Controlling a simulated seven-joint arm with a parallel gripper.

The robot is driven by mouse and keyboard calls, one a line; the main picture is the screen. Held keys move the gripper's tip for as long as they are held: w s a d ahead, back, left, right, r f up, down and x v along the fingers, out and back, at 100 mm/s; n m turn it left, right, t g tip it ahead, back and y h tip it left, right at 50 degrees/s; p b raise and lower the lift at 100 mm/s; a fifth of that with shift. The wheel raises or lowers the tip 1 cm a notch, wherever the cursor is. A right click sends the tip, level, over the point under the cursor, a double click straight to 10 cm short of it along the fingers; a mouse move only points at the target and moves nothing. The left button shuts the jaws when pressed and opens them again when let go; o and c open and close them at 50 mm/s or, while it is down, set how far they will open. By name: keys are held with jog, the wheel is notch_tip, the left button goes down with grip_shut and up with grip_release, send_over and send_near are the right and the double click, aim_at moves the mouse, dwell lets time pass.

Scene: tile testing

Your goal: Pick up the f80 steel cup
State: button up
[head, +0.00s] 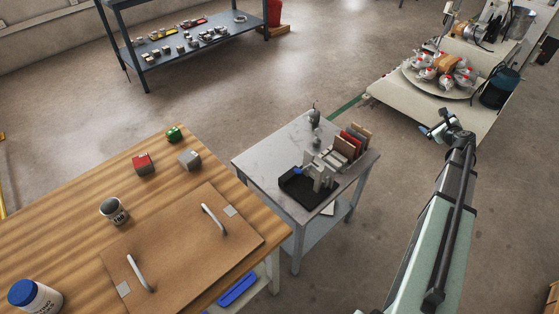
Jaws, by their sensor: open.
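A small steel cup (113,213) stands upright on the wooden table at the left. It has a dark label that seems to end in 80; the lettering is too small to read fully. Its open top looks dark inside. My gripper (433,124) is at the end of my arm at the right, over the floor beyond the small grey table. It is open and empty, and far from the cup.
The wooden table (50,246) also holds a board with two handles (180,250), a blue-lidded jar (36,297), a red-topped block (143,163), a grey block (189,159) and a green item (174,134). A grey table (262,151) with a black device stands between arm and cup.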

jog(key=w+a+n+y, duration=0.1)
jog(key=w+a+y, duration=0.15)
jog(key=a, duration=1.15)
jog(key=w+a+n+y, duration=0.1)
jog(key=w+a+y, duration=0.15)
jog(key=a, duration=1.25)
jog(key=w+a+n+y, duration=0.1)
jog(key=w+a+y, duration=0.15)
jog(key=a, duration=1.15)
jog(key=s+a+n+g+y, duration=0.1)
jog(key=s+a, duration=0.5)
jog(key=a, duration=0.9)
jog(key=s+a+r+n+g+y, duration=0.1)
jog(key=s+a+g+y, duration=0.3)
jog(key=a, duration=1.1)
jog(key=s+a+n+g+y, duration=0.2)
jog(key=s+a, duration=0.8)
jog(key=a, duration=0.5)
jog(key=shift+s+a+r+y, duration=0.1)
jog(key=shift+s+r+y, duration=0.2)
jog(key=shift+y, duration=0.35)
jog(key=s+a+n+g+y, duration=0.2)
jog(key=s+a+g, duration=0.2)
jog(key=s+a, duration=0.75)
jog(key=g, duration=0.3)
send_over(120, 208)
jog(key=shift+n, duration=0.4)
jog(key=shift+f, duration=3.15)
jog(key=a, duration=0.5)
